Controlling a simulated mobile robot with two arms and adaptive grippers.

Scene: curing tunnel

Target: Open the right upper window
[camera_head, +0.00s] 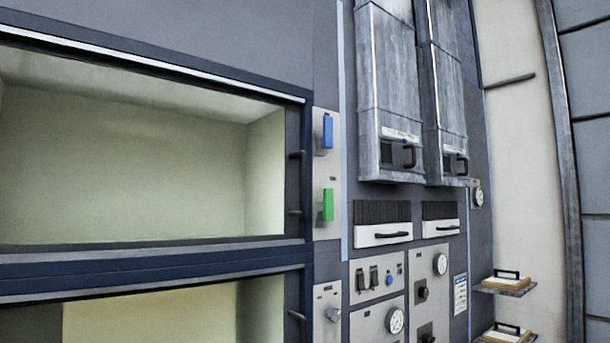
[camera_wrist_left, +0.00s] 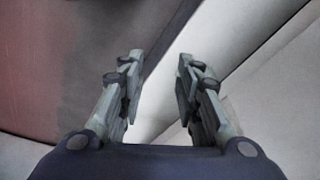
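A large upper window (camera_head: 140,150) in a dark blue frame fills the left of the head view, with a pale, lit interior behind it. A dark handle (camera_head: 298,155) sits at its right edge, with another dark fitting (camera_head: 295,212) lower on the same edge. I cannot tell whether a glass pane covers the opening. Below it is a second window (camera_head: 150,318), cut off by the frame, with its own handle (camera_head: 297,316). My left gripper (camera_wrist_left: 158,80) shows in the left wrist view, its fingers apart with nothing between them. Neither gripper appears in the head view.
Right of the window is a panel with a blue switch (camera_head: 327,131) and a green switch (camera_head: 327,205). Two tall grey metal boxes (camera_head: 390,70) stick out from the wall. Gauges and knobs (camera_head: 396,320) sit below. Small shelves (camera_head: 510,288) jut out at the lower right.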

